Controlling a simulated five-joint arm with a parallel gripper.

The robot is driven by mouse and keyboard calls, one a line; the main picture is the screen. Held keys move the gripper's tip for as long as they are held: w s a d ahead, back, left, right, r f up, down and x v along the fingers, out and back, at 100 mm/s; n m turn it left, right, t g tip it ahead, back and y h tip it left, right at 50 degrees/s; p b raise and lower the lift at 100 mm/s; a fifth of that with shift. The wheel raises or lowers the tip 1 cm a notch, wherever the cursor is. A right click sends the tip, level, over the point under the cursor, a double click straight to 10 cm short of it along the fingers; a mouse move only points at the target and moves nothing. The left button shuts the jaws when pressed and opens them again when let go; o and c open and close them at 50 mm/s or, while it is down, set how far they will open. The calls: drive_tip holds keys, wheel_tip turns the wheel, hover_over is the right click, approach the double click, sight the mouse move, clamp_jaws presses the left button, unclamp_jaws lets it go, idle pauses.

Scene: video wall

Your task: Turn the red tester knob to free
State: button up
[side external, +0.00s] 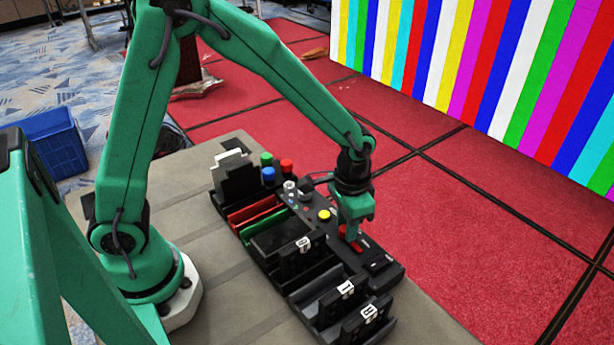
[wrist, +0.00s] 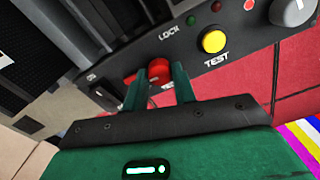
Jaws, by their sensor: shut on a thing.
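The red tester knob (wrist: 152,69) sits on the black tester panel (wrist: 185,62), between the fingers of my gripper (wrist: 166,70) in the wrist view. The green fingers are shut on it and cover part of it. In the side external view my gripper (side external: 352,236) points down at the red knob (side external: 355,246) near the right end of the panel. A yellow TEST button (wrist: 214,41) stands beside the knob, with the word LOCK printed nearby. I cannot read which mark the knob points to.
Black slots with numbered modules (side external: 345,292) stand in front of the panel. Blue, green and red caps (side external: 268,175) stand at its far left. A grey knob (wrist: 287,11) is beyond the yellow button. The red floor (side external: 440,200) behind is clear.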

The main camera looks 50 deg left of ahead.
drive_tip(key=shift+n, duration=0.5)
drive_tip(key=shift+s, duration=0.1)
drive_tip(key=o, duration=1)
drive_tip(key=shift+r, duration=0.1)
drive_tip(key=shift+r, duration=3.85)
